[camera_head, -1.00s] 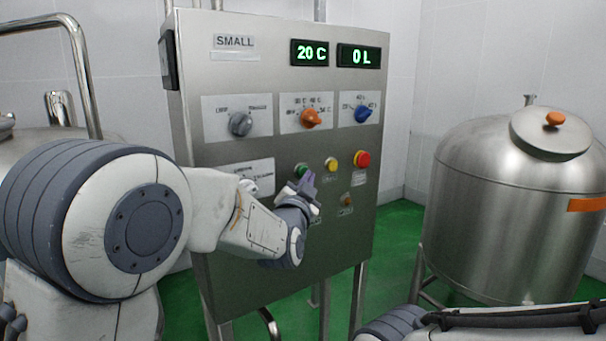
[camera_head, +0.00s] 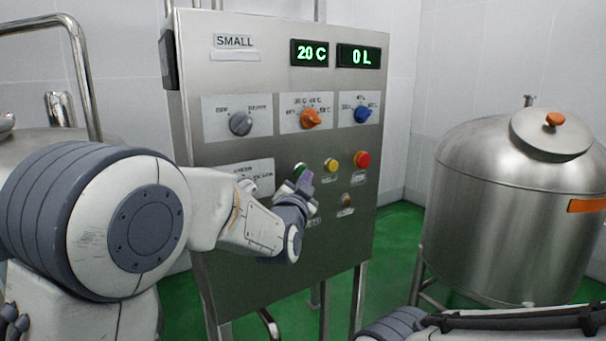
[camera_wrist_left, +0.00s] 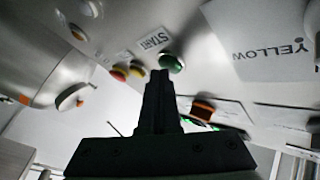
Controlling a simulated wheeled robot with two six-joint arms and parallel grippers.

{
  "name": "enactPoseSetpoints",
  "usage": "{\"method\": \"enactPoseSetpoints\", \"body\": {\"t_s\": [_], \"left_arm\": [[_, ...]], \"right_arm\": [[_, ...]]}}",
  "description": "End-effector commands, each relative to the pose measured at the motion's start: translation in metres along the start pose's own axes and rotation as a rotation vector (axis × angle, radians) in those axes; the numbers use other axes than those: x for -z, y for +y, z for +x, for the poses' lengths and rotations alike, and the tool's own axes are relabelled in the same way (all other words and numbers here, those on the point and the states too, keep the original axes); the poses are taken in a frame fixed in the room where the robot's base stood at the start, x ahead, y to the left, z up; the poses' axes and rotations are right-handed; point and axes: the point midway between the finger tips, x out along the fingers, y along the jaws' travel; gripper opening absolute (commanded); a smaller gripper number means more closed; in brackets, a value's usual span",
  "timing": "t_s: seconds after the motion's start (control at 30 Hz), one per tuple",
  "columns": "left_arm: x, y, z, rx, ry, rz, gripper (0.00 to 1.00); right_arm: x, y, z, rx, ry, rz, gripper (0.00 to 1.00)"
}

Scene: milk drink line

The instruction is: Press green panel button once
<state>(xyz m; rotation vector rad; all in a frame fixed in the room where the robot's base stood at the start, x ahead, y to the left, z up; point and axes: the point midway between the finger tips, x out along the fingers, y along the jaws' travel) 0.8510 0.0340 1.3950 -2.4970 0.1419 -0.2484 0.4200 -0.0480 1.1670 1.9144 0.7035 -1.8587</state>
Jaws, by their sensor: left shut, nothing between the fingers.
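The green button (camera_head: 300,168) is on the steel control panel (camera_head: 225,290), left of the yellow and red buttons. My left gripper (camera_head: 305,182) is shut and empty, its tips just in front of the green button and partly covering it in the head view. In the left wrist view the green button (camera_wrist_left: 171,63) is right at the shut fingertips (camera_wrist_left: 160,74), beside a START label (camera_wrist_left: 155,41). I cannot tell whether the tips touch it. My right gripper is out of view.
The yellow button (camera_head: 331,165) and red button (camera_head: 363,159) sit close by, with a small brown knob (camera_head: 347,200) below. Rotary knobs are above. A steel tank (camera_head: 500,220) stands at the right. The displays read 20 C and 0 L.

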Motion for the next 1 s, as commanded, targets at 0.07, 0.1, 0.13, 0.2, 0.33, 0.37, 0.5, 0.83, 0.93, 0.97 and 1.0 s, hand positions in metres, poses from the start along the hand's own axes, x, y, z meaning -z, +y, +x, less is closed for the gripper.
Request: {"method": "enactPoseSetpoints", "body": {"t_s": [0.07,0.1,0.13,0.2,0.33,0.37,0.5,0.83,0.93,0.97,1.0], "left_arm": [[0.0,0.001,-0.001,0.0,-0.001,-0.001,0.0],[0.0,0.002,-0.002,0.0,-0.001,-0.001,0.0],[0.001,0.002,-0.003,0.0,-0.001,-0.001,0.0],[0.003,0.004,-0.005,0.0,0.0,-0.001,0.0],[0.006,0.008,-0.01,0.0,0.0,-0.001,0.0],[0.007,0.009,-0.011,0.0,0.0,-0.001,0.0],[0.008,0.009,-0.012,-0.001,-0.001,-0.001,0.0],[0.013,0.013,-0.018,0.0,0.001,-0.001,0.0],[0.018,0.019,-0.025,-0.001,0.002,-0.002,0.0],[0.019,0.021,-0.027,-0.001,0.002,-0.001,0.0],[0.021,0.023,-0.03,-0.002,0.003,-0.001,0.0]], "right_arm": [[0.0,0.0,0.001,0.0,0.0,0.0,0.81],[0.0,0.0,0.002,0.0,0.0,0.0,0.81],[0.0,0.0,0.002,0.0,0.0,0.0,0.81],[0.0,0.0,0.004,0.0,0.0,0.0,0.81],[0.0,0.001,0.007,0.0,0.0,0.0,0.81],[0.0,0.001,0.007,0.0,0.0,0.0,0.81],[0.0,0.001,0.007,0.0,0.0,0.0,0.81],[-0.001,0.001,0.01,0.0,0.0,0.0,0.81],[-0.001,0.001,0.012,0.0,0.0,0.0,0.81],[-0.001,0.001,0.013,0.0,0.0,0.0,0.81],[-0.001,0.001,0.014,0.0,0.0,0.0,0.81]]}}
